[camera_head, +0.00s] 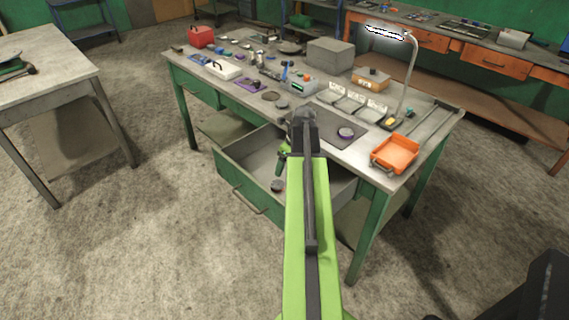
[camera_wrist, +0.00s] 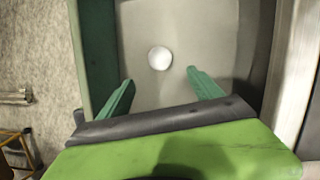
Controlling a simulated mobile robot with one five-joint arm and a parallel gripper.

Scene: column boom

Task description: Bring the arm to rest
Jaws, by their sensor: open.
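My gripper (camera_wrist: 161,84) shows in the wrist view with its two green fingers spread apart and nothing between them. In the head view my gripper (camera_head: 283,158) is at the end of my green arm, which reaches forward over an open drawer (camera_head: 235,170) of the workbench. The wrist looks down into the drawer (camera_wrist: 140,92). A small round item (camera_head: 277,185) lies on the drawer floor. In the wrist view a pale round item (camera_wrist: 160,58) lies there, beyond the fingertips and apart from them. My arm hides part of the drawer.
The workbench (camera_head: 225,100) carries several tools, a grey box (camera_head: 330,53), an orange tray (camera_head: 395,153) and a bent lamp (camera_head: 410,70). Another table (camera_head: 45,60) stands left. The floor between is clear.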

